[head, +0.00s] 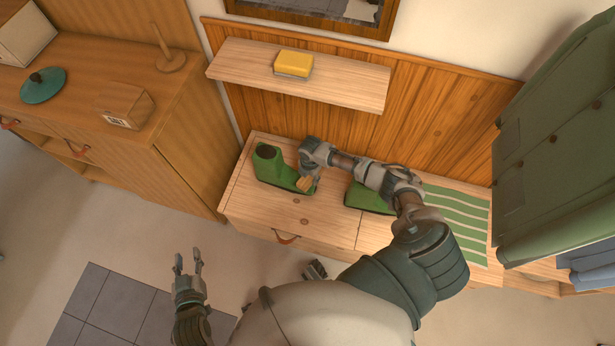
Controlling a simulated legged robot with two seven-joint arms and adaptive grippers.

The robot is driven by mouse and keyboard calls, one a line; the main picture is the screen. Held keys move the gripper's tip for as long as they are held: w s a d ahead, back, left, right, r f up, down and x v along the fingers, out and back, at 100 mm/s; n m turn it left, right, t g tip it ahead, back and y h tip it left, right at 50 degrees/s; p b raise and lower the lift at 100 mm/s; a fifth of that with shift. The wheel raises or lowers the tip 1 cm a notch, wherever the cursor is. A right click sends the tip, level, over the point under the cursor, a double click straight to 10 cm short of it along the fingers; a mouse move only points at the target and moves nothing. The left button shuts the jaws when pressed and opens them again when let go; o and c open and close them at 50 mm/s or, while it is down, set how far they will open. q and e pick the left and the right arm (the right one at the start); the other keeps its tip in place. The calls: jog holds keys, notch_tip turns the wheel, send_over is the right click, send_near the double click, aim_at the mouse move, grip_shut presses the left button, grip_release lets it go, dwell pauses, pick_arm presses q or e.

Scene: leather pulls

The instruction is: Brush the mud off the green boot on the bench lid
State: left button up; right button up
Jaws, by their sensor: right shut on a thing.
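A green boot (268,170) lies on the pale wooden bench lid (247,205), its dark opening at the upper left and its toe toward my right gripper. My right gripper (308,182) is at the toe end, shut on a small tan wooden thing (303,185), probably a brush, mostly hidden by the fingers. I cannot tell whether it touches the boot. A second green boot (362,198) lies further right, partly hidden under my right arm. My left gripper (188,262) is open and empty, over the floor left of the bench.
A wall shelf (350,88) above the bench holds a yellow block (294,62). A wooden cabinet (185,110) stands at the left. A striped green mat (455,215) covers the bench's right part. Green coats (555,140) hang at the right. Small brown spots (303,222) mark the lid.

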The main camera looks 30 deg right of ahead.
pick_arm(q)
notch_tip(320, 180, up, 7)
jog(key=p, duration=0.5)
jog(key=shift+w, duration=0.2)
pick_arm(e)
jog(key=s+r, duration=0.1)
jog(key=s+d+r, duration=0.2)
jog(key=r, duration=0.1)
jog(key=shift+s+d, duration=0.15)
jog(key=shift+d, duration=0.1)
